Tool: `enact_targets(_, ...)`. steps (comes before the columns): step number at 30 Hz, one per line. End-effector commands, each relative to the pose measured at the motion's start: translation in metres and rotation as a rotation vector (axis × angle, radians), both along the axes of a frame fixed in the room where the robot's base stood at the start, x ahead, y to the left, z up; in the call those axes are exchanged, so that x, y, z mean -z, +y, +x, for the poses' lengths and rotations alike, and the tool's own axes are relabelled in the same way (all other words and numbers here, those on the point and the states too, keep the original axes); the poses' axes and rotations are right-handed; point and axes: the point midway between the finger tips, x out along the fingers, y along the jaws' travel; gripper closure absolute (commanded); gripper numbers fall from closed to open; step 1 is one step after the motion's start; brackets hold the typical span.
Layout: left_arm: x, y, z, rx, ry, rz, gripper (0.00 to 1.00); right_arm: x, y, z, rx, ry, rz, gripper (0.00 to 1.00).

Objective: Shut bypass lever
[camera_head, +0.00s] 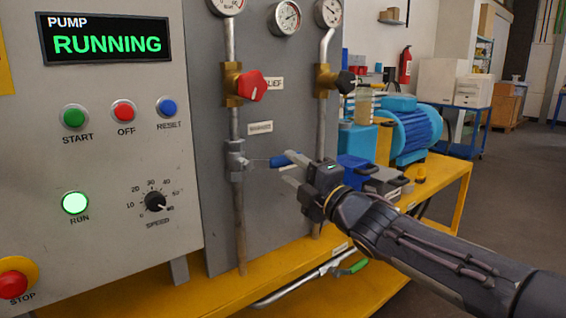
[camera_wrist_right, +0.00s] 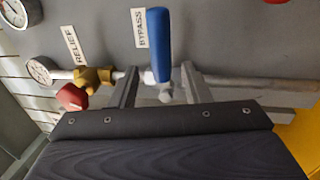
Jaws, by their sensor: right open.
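The bypass lever has a blue handle (camera_head: 284,159) on a grey valve on the left vertical pipe. It points right, crosswise to the pipe. In the right wrist view the blue handle (camera_wrist_right: 158,45) stands beside the BYPASS label. My right gripper (camera_head: 289,171) is open at the handle's outer part. In the wrist view my right gripper's fingers (camera_wrist_right: 159,84) are spread, one on either side of the lever. I cannot tell whether either finger touches it. My left gripper is not in view.
A red relief knob (camera_head: 251,86) sits above the lever, with a black knob (camera_head: 345,82) to its right. The pump panel (camera_head: 90,130) reads RUNNING and its green RUN lamp is bright. A blue motor (camera_head: 408,130) stands on the yellow bench behind my right arm.

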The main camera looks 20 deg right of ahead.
Motion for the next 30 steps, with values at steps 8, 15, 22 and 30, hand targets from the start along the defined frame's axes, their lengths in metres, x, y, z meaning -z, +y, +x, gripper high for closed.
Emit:
enact_targets(8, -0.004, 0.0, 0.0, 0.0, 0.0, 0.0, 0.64, 0.005, -0.01, -0.026, 0.001, -0.001, 0.0, 0.57)
enact_targets(15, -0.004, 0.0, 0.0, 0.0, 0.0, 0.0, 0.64, 0.006, -0.01, -0.027, 0.0, -0.001, 0.0, 0.57)
enact_targets(22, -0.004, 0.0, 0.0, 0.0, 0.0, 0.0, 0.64, 0.006, -0.011, -0.027, 0.003, 0.004, 0.005, 0.57)
enact_targets(30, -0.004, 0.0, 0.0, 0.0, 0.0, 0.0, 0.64, 0.078, -0.062, -0.078, 0.226, 0.414, 0.507, 0.57)
